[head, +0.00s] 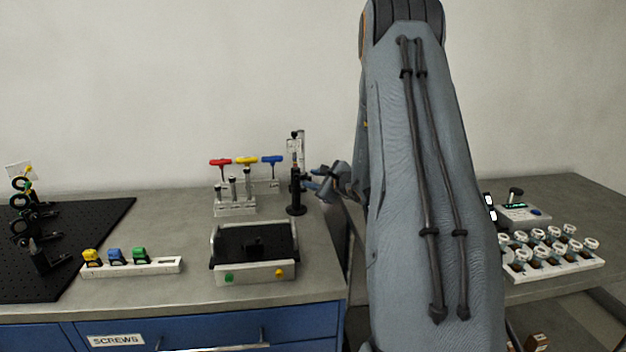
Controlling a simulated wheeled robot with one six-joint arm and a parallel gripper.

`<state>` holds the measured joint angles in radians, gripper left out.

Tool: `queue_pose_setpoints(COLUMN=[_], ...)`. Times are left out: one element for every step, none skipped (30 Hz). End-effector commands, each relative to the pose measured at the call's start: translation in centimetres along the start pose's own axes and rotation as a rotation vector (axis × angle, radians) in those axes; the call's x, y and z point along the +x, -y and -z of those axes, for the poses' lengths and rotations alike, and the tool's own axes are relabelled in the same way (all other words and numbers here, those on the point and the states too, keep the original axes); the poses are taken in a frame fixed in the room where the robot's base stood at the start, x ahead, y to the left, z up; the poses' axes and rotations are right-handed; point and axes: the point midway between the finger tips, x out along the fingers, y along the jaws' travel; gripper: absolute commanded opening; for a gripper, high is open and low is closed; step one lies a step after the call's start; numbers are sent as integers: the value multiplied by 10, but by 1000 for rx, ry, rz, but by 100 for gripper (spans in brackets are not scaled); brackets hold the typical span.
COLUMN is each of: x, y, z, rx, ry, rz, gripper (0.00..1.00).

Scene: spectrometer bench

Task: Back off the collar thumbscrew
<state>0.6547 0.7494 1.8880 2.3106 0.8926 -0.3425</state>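A black post (296,186) with a round base stands upright near the right end of the left bench. A clear scale plate (301,150) rises behind its upper part. The collar thumbscrew is too small to make out on the post. My gripper (311,179) is just right of the post at about mid-height, its fingers pointing left. The fingertips are close to the post; I cannot tell whether they touch it or hold anything. My own arm fills the view right of the post and hides part of the gripper's wrist.
Left of the post are T-handle drivers (246,161) in a rack and a black-topped tray (253,271). A white strip (160,267) holds coloured blocks. A black breadboard (90,226) carries optics. The right bench (575,196) holds a rack of vials (553,269).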

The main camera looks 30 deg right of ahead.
Motion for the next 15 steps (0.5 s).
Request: queue_pose_setpoints(x=[0,0,0,0,0,0,0,0,0,0,0,0,0,0,0], y=[0,0,0,0,0,0,0,0,0,0,0,0,0,0,0], z=[0,0,0,0,0,0,0,0,0,0,0,0,0,0,0], rx=[0,0,0,0,0,0,0,0,0,0,0,0,0,-1,-3], ry=[0,0,0,0,0,0,0,0,0,0,0,0,0,0,0], rz=[0,0,0,0,0,0,0,0,0,0,0,0,0,1,2], gripper=[32,32,32,32,26,20,15,10,3,0,0,0,0,0,0])
